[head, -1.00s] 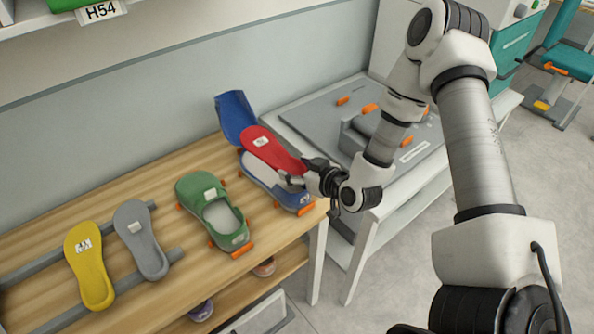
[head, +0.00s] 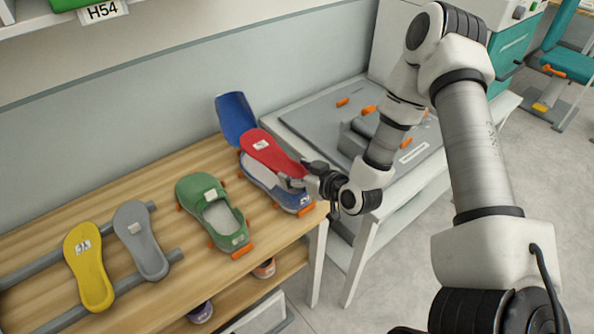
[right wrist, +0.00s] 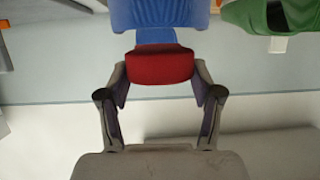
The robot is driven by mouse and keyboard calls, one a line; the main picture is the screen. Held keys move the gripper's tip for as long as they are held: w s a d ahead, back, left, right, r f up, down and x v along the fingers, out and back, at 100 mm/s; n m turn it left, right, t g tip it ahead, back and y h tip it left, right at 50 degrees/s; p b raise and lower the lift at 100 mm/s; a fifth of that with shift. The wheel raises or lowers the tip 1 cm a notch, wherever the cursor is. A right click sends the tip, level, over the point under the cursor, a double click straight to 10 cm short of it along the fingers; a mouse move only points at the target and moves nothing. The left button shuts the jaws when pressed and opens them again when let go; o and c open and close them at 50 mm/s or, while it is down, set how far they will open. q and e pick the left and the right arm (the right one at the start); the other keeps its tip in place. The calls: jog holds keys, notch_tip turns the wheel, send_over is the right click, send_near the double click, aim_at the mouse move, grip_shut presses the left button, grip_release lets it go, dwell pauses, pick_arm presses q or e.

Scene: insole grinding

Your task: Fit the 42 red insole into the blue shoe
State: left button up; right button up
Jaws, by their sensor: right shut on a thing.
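The red insole (head: 268,150) with a white label lies lengthwise over the opening of the blue shoe (head: 262,176) in the head view. Its far end reaches the raised blue upper (head: 235,117), and its near end is at my right gripper. My right gripper (head: 297,176) is shut on the insole's near end. In the right wrist view the red insole (right wrist: 163,65) sits between the fingers, with the blue shoe (right wrist: 165,14) beyond it. I cannot tell how deep the insole sits in the shoe. My left gripper is not in view.
A green shoe (head: 201,185) stands left of the blue shoe on the wooden table (head: 150,184). Grey (head: 150,258) and yellow (head: 94,287) insoles lie on grey rails further left. A grey machine table (head: 310,112) stands to the right.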

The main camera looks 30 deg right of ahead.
jog(key=shift+f, duration=0.15)
jog(key=shift+a+f+b, duration=0.1)
jog(key=shift+f+b, duration=0.95)
jog(key=shift+f, duration=0.1)
jog(key=shift+s+f, duration=0.1)
jog(key=shift+f, duration=0.05)
jog(key=o, duration=1)
jog(key=shift+o, duration=1.1)
jog(key=shift+f, duration=0.1)
notch_tip(320, 180, up, 2)
jog(key=shift+r+p, duration=0.1)
jog(key=shift+p, duration=0.7)
notch_tip(320, 180, up, 7)
jog(key=p, duration=0.6)
jog(key=shift+r, duration=0.1)
